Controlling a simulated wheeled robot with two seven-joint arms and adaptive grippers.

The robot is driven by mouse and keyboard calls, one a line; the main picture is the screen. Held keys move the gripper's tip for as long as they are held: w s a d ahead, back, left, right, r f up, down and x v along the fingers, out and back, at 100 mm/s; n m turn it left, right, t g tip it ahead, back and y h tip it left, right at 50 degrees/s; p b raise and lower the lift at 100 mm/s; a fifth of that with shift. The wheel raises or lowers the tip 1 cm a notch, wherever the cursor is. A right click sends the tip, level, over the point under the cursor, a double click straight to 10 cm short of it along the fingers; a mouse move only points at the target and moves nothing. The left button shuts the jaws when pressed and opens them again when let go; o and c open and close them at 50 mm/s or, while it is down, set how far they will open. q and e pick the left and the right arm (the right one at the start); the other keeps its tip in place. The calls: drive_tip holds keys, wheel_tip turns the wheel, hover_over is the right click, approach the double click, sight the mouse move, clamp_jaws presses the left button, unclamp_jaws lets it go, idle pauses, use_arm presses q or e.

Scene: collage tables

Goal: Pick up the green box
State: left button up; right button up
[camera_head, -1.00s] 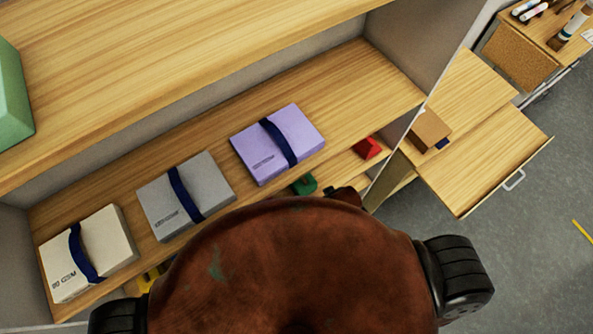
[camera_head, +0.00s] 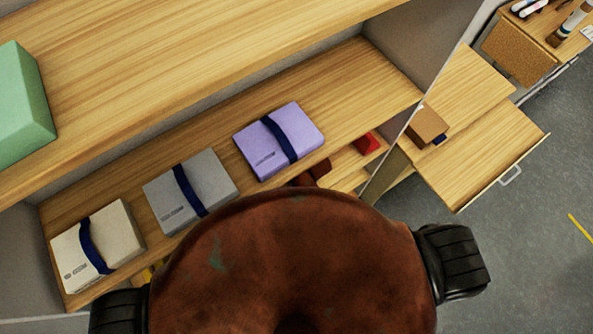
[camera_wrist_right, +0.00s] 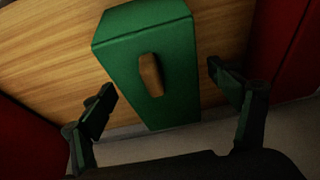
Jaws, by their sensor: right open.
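A green box (camera_wrist_right: 178,80) with a brown knob or pull on its face sits on a wooden shelf in the right wrist view. My right gripper (camera_wrist_right: 160,82) is open, with one finger on each side of the box and gaps between. I cannot tell how deep the fingers reach. The head view does not show this box now; the rust-brown body part of mine covers much of the lower shelf. A larger pale green box (camera_head: 22,110) stands on the top shelf at the left edge. My left gripper is not in view.
White (camera_head: 98,240), grey (camera_head: 205,180) and purple (camera_head: 300,130) boxes with dark blue bands lie on the middle shelf. A red block (camera_head: 367,143) is below. Red surfaces (camera_wrist_right: 290,60) flank the wrist view. An open drawer (camera_head: 485,165) juts out at right.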

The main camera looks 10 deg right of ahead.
drive_tip(key=shift+w+a, duration=0.3)
drive_tip(key=shift+w, duration=0.4)
drive_tip(key=shift+w+f+p, duration=0.1)
drive_tip(key=shift+f+p, duration=0.25)
drive_tip(key=shift+f, duration=0.15)
drive_tip(key=shift+c, duration=0.3)
drive_tip(key=c, duration=1.2)
